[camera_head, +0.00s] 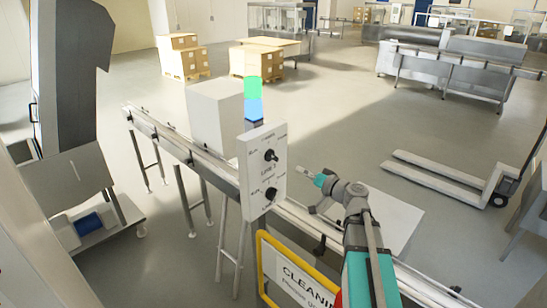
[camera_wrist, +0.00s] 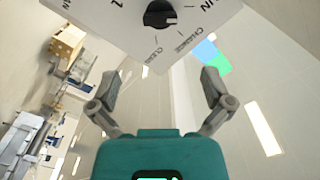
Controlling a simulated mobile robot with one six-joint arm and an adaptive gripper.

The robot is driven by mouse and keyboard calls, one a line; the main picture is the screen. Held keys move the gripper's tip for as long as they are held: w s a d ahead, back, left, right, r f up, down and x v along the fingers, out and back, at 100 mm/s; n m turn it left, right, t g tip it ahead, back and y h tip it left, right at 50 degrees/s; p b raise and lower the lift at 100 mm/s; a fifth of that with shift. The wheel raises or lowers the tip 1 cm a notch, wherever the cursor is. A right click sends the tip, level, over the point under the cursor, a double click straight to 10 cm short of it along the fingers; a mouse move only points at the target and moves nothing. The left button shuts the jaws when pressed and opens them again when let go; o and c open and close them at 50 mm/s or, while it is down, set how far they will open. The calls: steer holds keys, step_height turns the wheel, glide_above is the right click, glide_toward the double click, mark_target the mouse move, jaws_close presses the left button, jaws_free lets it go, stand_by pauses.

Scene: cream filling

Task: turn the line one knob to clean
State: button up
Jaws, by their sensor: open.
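In the wrist view my gripper (camera_wrist: 160,85) is open and empty, fingers spread below the knob.
The lower knob (camera_head: 271,193) is close under the upper one. A green and blue stack light (camera_head: 253,98) rises behind the panel. A yellow-framed cleaning sign (camera_head: 264,260) stands in front.

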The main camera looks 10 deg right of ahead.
mark_target(275, 158)
steer(key=shift+w, duration=0.15)
steer(key=x, duration=1.3)
steer(key=shift+w+a, duration=0.25)
steer(key=shift+c, duration=0.3)
steer(key=c, duration=1)
